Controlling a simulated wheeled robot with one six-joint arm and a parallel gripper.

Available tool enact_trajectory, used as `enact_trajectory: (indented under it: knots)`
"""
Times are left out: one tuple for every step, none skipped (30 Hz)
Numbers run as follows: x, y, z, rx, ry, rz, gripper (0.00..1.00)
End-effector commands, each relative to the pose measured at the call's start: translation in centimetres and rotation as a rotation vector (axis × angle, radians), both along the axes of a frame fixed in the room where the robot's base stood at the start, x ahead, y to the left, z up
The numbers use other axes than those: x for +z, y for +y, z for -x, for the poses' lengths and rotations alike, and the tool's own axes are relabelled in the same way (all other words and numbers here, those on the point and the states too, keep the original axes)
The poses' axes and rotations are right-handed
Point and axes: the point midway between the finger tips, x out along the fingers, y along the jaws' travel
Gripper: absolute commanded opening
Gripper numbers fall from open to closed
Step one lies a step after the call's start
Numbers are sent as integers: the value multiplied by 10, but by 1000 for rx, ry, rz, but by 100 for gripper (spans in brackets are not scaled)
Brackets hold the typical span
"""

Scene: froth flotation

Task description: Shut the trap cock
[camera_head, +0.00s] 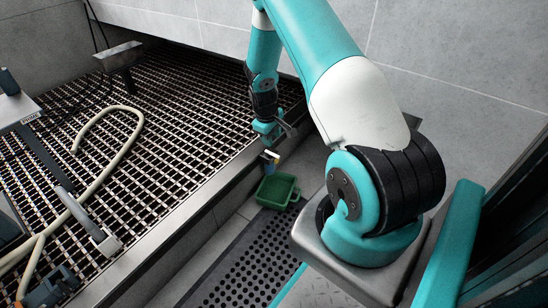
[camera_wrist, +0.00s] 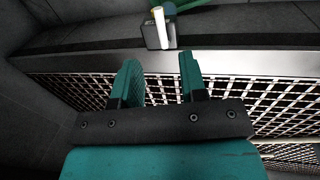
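What looks like the trap cock (camera_head: 270,158) is a small dark fitting with a pale yellow handle, on the side of the grating's raised edge above a green tray (camera_head: 277,190). In the wrist view the cock (camera_wrist: 153,38) is a grey block with a whitish lever standing roughly upright, beyond the fingertips. My gripper (camera_wrist: 158,66) is open, its two teal fingers apart with nothing between them. In the head view my gripper (camera_head: 282,132) is just above the cock and apparently apart from it. The cock's inner valve position cannot be seen.
A metal grating (camera_head: 170,110) fills the left, bordered by a raised metal edge. A cream hose (camera_head: 128,118) lies over it. A perforated black mat (camera_head: 245,258) lies on the floor at the front. Grey tiled wall (camera_head: 460,55) stands close behind my arm.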

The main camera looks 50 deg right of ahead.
Motion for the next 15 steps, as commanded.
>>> enact_trajectory:
  knots:
    - [-19, -2, 0, 0, 2, -1, 39]
    - [-26, -3, 0, 0, 2, -1, 39]
    - [-34, -5, 0, 0, 1, -1, 39]
    - [-40, -6, 0, 0, 0, -1, 39]
    - [-46, -7, 0, 0, 1, -1, 39]
    - [-53, -9, -1, -1, 0, -1, 39]
    - [-58, -10, -1, -1, -1, 0, 39]
    - [-62, -11, -1, -1, -1, -1, 39]
    - [-68, -12, -1, -1, 0, -1, 39]
    - [-72, -13, -1, -1, 0, -1, 39]
    - [-75, -14, -1, -1, 0, -1, 39]
    - [-78, -15, -1, -1, -1, -1, 39]
    - [-79, -15, -2, -1, -1, 0, 39]
    - [-81, -16, -2, -1, -1, 0, 39]
    - [-83, -16, -2, 0, -1, 0, 39]
